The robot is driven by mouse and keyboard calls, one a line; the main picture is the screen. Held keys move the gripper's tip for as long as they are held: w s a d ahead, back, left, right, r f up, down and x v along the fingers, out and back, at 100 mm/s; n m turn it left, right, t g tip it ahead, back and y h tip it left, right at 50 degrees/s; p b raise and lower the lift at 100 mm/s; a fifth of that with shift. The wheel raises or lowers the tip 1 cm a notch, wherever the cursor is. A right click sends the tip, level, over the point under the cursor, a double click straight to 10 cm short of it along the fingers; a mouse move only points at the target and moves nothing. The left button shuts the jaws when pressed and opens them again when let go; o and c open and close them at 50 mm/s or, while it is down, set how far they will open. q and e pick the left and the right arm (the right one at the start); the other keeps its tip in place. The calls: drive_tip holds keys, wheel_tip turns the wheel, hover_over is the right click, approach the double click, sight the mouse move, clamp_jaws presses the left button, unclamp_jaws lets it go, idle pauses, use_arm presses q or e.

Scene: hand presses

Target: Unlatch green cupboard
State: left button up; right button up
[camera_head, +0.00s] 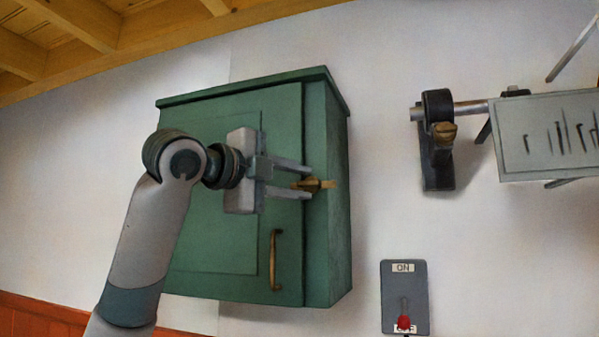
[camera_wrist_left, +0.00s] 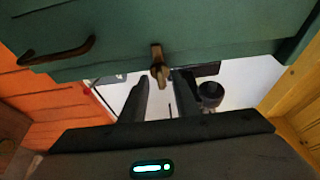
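The green cupboard (camera_head: 215,240) hangs on the white wall, its door closed. A small brass latch (camera_head: 325,184) lies roughly level across the door's right edge onto the frame. A curved brass handle (camera_head: 276,260) sits below it on the door. My left gripper (camera_head: 310,182) is open, with one finger above the latch and one below. In the left wrist view the latch (camera_wrist_left: 158,68) shows between the spread fingertips (camera_wrist_left: 160,78), with gaps on both sides. Whether a finger touches it I cannot tell. My right gripper is not in view.
Right of the cupboard, a grey switch plate (camera_head: 416,270) marked ON at its top has its red-tipped lever down. A dark bracket with a rod (camera_head: 437,140) and a grey panel (camera_head: 550,135) are higher on the wall. Bare wall lies between them and the cupboard.

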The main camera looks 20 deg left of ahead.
use_arm(q)
drive_tip(key=shift+w+d, duration=0.15)
drive_tip(key=shift+w, duration=0.1)
clamp_jaws()
